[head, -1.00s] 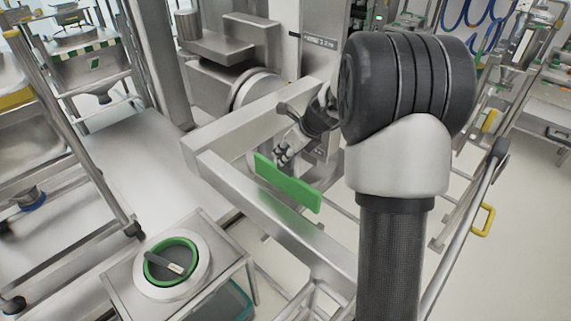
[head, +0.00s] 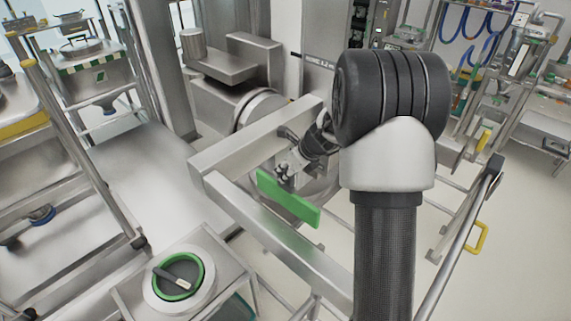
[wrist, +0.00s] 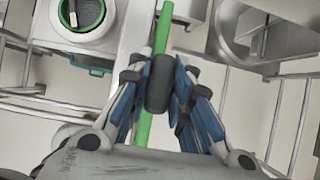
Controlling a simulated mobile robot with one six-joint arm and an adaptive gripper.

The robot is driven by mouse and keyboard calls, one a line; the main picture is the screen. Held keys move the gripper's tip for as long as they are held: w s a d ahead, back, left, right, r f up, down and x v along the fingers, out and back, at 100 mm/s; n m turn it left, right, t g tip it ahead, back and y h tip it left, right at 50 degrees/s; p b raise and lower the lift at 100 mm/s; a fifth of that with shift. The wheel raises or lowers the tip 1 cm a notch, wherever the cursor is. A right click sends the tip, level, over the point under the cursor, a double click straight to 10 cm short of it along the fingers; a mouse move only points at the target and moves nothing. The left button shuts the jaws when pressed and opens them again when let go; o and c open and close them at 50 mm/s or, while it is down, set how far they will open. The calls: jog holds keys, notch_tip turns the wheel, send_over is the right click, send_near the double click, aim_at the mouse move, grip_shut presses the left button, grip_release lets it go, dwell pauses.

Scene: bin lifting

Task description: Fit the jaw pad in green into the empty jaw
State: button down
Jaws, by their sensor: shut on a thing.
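The green jaw pad (head: 288,198) is a flat, bright green bar. In the head view it hangs tilted between two grey metal beams, the far jaw beam (head: 255,137) and the near jaw beam (head: 262,232). In that view it overlaps the near beam's edge; I cannot tell whether they touch. My gripper (head: 284,176) is shut on the pad from the far side. In the wrist view the pad (wrist: 164,28) runs edge-on between my fingertips (wrist: 160,84), with a dark rounded piece there hiding its middle. Which jaw is empty is not clear.
A steel frame rack (head: 75,140) is at the left. A rail with a yellow handle (head: 480,237) is at the right.

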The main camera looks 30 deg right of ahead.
aim_at(299, 198)
jog(key=shift+f+b, duration=6.3)
jog(key=shift+f, duration=0.55)
jog(key=shift+f+b, duration=0.65)
jog(key=shift+f, duration=0.7)
jog(key=c, duration=1.4)
grip_release()
jog(key=shift+o, duration=0.2)
jog(key=shift+s, duration=0.1)
jog(key=v, duration=1.2)
